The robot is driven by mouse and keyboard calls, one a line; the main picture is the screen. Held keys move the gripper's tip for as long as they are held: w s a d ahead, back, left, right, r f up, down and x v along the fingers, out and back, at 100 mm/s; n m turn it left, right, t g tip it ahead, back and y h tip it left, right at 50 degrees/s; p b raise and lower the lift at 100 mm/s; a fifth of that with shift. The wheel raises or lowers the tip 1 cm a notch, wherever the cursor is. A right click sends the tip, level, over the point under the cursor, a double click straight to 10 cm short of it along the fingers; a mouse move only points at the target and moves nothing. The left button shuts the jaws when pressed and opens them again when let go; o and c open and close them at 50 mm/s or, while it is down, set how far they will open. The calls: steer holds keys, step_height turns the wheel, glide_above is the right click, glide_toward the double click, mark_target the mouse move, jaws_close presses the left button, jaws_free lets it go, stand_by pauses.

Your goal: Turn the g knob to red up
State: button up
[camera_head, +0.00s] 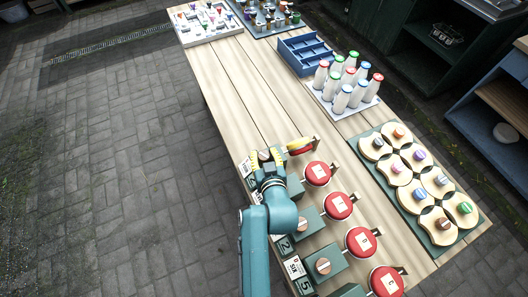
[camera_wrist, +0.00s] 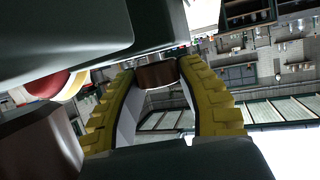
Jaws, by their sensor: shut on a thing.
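My gripper (camera_head: 268,157), with yellow ridged fingers, is at the far end of a row of green blocks with round brown knobs. In the wrist view, its fingers (camera_wrist: 157,78) are on either side of a brown knob (camera_wrist: 156,72) and shut on it. That knob (camera_head: 264,154) shows only partly in the head view. I cannot read a letter g at it, and its red mark is not visible.
More green blocks with knobs (camera_head: 322,266) and red lettered discs (camera_head: 340,206) run toward the near end. White bottles (camera_head: 341,102) stand on a white tray beside a blue divided crate (camera_head: 293,57). A green board (camera_head: 362,147) with wooden pieces lies at the right. Bare planks lie between.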

steer(key=shift+f, duration=0.15)
steer(key=o, duration=1.2)
steer(key=v, duration=1.2)
